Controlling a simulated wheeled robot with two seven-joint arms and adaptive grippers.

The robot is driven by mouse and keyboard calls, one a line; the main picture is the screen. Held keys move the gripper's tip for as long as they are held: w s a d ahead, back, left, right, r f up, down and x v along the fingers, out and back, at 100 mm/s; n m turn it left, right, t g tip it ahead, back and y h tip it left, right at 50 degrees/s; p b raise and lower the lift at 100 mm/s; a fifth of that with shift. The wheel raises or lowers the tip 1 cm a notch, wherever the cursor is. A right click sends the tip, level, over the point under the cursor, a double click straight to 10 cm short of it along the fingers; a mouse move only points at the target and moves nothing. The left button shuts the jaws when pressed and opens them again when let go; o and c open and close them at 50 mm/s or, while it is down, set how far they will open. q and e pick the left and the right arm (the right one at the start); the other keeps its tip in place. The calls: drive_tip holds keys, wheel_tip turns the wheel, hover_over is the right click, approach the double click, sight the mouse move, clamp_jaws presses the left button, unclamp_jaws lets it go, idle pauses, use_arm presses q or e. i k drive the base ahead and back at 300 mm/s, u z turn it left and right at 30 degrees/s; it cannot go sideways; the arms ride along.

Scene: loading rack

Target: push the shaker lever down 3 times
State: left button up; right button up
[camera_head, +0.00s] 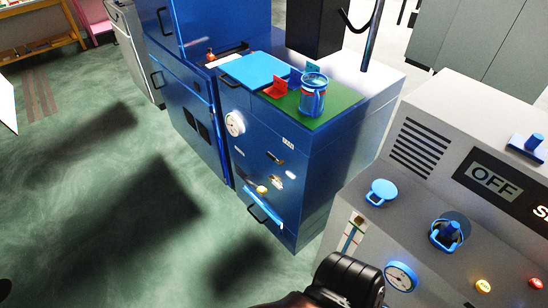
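A grey console (420,190) stands at the right, with a dark sign reading "OFF" (489,180) and a second word cut off after "S". A blue lever-like handle (449,233) stands in a dark round mount on its sloping face. A blue round-topped control (381,191) is to its left, and another blue control (527,146) is at the upper right. I cannot tell which one is the shaker lever. A black rounded part of my arm is at the bottom, just left of the console. I see no gripper fingers.
The console also carries a gauge (400,276), a yellow button (483,286) and a red button (536,283). Green floor (90,200) at left is open.

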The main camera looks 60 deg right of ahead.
sight(261, 190)
drive_tip(key=z, duration=0.45)
drive_tip(key=k, duration=0.5)
drive_tip(key=z, duration=1.3)
drive_tip(key=i, duration=1.1)
drive_tip(key=u, duration=0.2)
